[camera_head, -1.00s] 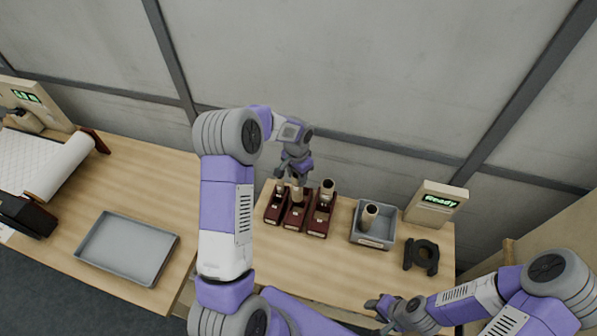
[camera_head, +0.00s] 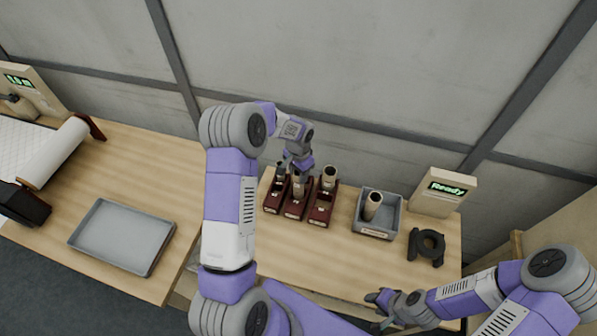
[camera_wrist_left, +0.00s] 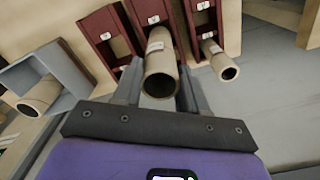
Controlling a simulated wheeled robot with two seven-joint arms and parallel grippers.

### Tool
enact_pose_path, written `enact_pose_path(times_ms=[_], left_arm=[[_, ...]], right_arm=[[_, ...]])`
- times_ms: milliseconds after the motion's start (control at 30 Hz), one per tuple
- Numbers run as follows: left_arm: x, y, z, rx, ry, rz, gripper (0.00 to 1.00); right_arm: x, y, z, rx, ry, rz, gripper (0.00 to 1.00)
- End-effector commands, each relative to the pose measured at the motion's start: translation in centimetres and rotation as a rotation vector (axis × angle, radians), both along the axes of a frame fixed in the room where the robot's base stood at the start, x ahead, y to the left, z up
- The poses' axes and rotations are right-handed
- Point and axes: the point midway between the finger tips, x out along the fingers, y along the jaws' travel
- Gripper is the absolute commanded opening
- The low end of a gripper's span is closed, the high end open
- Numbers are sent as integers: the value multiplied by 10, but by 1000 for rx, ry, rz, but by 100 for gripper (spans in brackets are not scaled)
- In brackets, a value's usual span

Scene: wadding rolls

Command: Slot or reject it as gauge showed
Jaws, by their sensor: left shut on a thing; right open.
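Three dark red slotted holders stand side by side: left (camera_head: 275,199), middle (camera_head: 294,209) and right (camera_head: 321,213). Each has a cardboard tube at its rear. My left gripper (camera_head: 297,172) is shut on the middle tube (camera_wrist_left: 160,66), which is at the middle holder; whether it is fully seated cannot be told. One tube (camera_head: 329,174) stands in the right holder and a thinner one (camera_wrist_left: 220,62) is at the left holder. A grey reject-like bin (camera_head: 360,224) holds one tube (camera_head: 373,205). My right gripper (camera_head: 377,302) is open and empty near the table's front edge.
A display box (camera_head: 442,192) reading "Ready" stands behind a black ring-shaped gauge (camera_head: 427,246) at the right. A grey tray (camera_head: 88,245) and a white wadding roll (camera_head: 62,150) are on the left table.

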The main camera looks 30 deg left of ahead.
Motion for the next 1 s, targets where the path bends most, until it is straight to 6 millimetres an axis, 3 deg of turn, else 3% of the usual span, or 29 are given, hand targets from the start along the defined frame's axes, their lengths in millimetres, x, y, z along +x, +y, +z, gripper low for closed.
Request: enact_pose_path(times_ms=[500,900,933,1000], left_arm=[[0,0,-37,0,-1,0,25],[0,0,-39,0,-1,0,25],[0,0,-39,0,-1,0,45],[0,0,-39,0,0,0,55]], right_arm=[[0,0,-31,0,0,0,43],[0,0,-32,0,0,0,43],[0,0,-32,0,0,0,43],[0,0,-32,0,0,0,43]])
